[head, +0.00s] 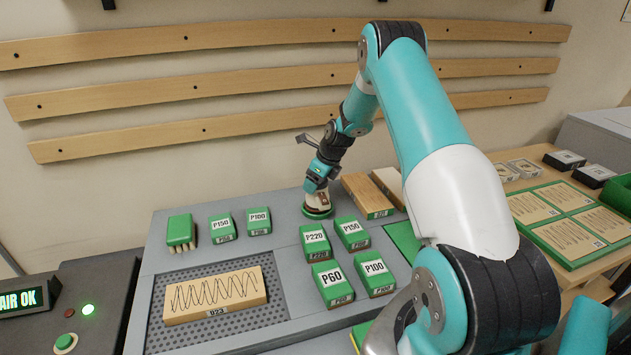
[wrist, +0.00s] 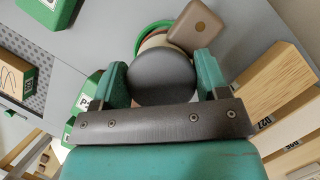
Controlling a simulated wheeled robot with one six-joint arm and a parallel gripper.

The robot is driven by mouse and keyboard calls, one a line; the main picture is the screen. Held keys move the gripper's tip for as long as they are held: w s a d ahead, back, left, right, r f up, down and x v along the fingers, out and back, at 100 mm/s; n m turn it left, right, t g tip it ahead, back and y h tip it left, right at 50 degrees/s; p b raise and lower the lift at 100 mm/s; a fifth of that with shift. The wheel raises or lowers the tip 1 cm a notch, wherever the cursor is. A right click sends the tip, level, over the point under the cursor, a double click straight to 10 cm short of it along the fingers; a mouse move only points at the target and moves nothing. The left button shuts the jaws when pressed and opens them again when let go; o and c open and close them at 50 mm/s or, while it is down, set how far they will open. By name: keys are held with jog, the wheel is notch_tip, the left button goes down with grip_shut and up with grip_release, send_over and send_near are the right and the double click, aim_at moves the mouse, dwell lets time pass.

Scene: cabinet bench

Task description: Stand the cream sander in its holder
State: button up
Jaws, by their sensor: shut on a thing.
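The cream sander (head: 319,201) is upright at the back of the grey bench, below my gripper (head: 319,183). In the wrist view its round dark grey top (wrist: 165,78) sits between the two teal fingers of my gripper (wrist: 162,72), which are shut on it. A taupe block-like part (wrist: 198,27) with a small round spot sticks out beside it. A green ring (head: 317,212) shows at the sander's foot; it also shows in the wrist view (wrist: 148,30). I cannot tell whether this ring is the holder or part of the sander.
Several green abrasive boxes (head: 314,240) stand in front of it. Wooden boards (head: 366,195) lie close on its right. A scribbled board (head: 215,295) lies on the perforated panel (head: 275,310). Bare grey bench (head: 270,257) lies to the front left.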

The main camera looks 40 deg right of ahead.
jog(key=shift+f+b, duration=0.35)
jog(key=shift+f, duration=0.5)
dwell(0.7)
jog(key=o, duration=1)
jog(key=shift+f, duration=0.1)
jog(key=b+v, duration=0.3)
jog(key=v, duration=1.4)
jog(key=shift+r, duration=0.3)
